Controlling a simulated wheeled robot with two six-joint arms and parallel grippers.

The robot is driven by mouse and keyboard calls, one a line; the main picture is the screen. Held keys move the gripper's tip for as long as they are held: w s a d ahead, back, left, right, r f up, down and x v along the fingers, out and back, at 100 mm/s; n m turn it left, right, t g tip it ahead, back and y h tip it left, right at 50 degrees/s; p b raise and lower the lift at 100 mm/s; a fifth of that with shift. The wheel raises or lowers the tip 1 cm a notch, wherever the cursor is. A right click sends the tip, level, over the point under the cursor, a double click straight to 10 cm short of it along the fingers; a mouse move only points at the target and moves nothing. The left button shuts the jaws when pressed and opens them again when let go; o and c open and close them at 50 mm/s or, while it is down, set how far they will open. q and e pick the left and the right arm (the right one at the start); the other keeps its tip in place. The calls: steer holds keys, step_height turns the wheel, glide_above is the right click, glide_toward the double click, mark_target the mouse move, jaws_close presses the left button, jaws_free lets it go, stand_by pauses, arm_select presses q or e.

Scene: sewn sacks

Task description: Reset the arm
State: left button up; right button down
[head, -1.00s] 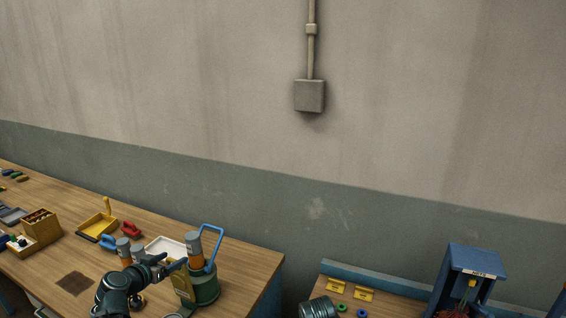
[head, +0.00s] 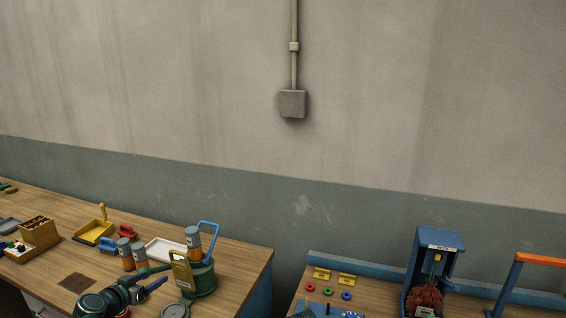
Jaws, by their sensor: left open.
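My left gripper (head: 157,278), dark green and black, is over the front of the left wooden bench (head: 225,285). Its jaws are open, and nothing shows between them. It is just left of a green round pot (head: 203,279) with a blue handle, a yellow tag (head: 182,270) and a grey-orange cylinder (head: 193,243). I cannot tell whether it touches the pot. My right gripper is not in view.
Two grey-orange cylinders (head: 126,254), a white tray (head: 165,250), a yellow dustpan (head: 94,231) and a wooden box (head: 36,234) stand on the left bench. A blue stand (head: 437,262) and coloured rings (head: 327,291) are on the right bench. A gap separates the benches.

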arm_select(q)
steer(key=s+d+f+m+g+h+b, duration=0.1)
steer(key=s+d+f+g, duration=0.3)
steer(key=d, duration=0.7)
steer(key=s+d+f+m+g+h, duration=0.1)
steer(key=d+f+g+h, duration=0.3)
steer(key=d, duration=0.6)
steer(key=s+d+f+g+y, duration=0.3)
steer(key=s+d+f+y, duration=0.1)
steer(key=s, duration=0.4)
steer(key=s+d+f+g+y+b, duration=0.1)
steer(key=s+d+f+g+y, duration=0.1)
steer(key=s+d+f+y, duration=0.2)
steer(key=s+d, duration=0.3)
steer(key=s, duration=0.2)
steer(key=shift+d+g+y, duration=0.2)
steer(key=shift+g+y, duration=0.2)
